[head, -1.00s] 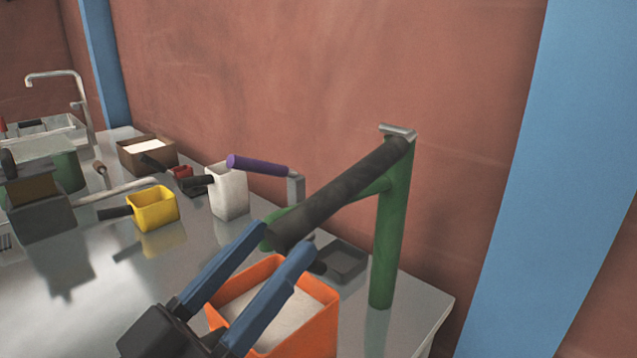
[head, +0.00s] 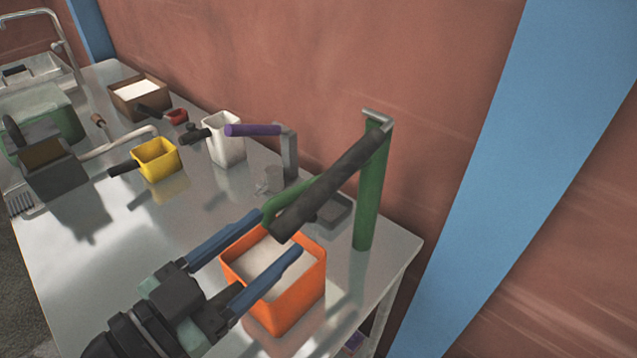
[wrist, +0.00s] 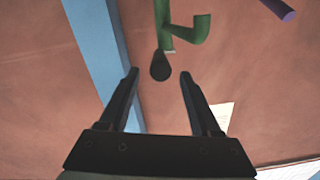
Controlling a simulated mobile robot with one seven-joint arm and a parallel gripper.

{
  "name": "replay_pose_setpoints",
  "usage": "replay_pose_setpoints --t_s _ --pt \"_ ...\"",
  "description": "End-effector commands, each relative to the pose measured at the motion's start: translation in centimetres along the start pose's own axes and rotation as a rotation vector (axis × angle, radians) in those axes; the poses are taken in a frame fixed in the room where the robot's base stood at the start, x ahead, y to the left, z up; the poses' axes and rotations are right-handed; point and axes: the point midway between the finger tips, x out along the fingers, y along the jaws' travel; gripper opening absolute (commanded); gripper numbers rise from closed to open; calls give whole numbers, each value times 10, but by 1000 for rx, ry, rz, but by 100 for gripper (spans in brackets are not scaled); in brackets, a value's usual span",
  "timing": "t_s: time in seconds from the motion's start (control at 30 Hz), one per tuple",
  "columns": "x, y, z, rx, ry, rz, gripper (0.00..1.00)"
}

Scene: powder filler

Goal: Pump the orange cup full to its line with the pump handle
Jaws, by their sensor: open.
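The orange cup (head: 287,308) stands upright on the metal table below the pump, with pale powder (head: 262,258) inside below its rim. I cannot make out its line. The pump has a green post (head: 369,195) and a green curved spout (head: 283,202) over the cup. A dark pump handle (head: 335,180) slopes down left from the post's top; its end also shows in the wrist view (wrist: 160,66). My gripper (head: 280,232) is open, its two blue fingers at the cup and near the handle's lower end. Nothing is held; I cannot tell whether they touch.
A purple bar (head: 253,130) on a grey bracket and a white container (head: 224,140) stand behind left. A yellow cup (head: 158,160), a brown box (head: 140,98) and a dark device (head: 52,165) are farther left. The table's right edge lies just past the post.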

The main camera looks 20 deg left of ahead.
Motion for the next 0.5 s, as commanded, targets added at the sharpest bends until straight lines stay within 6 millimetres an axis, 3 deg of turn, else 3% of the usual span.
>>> replay_pose_setpoints --t_s 0.3,0.5 --pt "67 0 -4 -1 1 3 64" --pt "91 0 -3 -1 2 1 64"
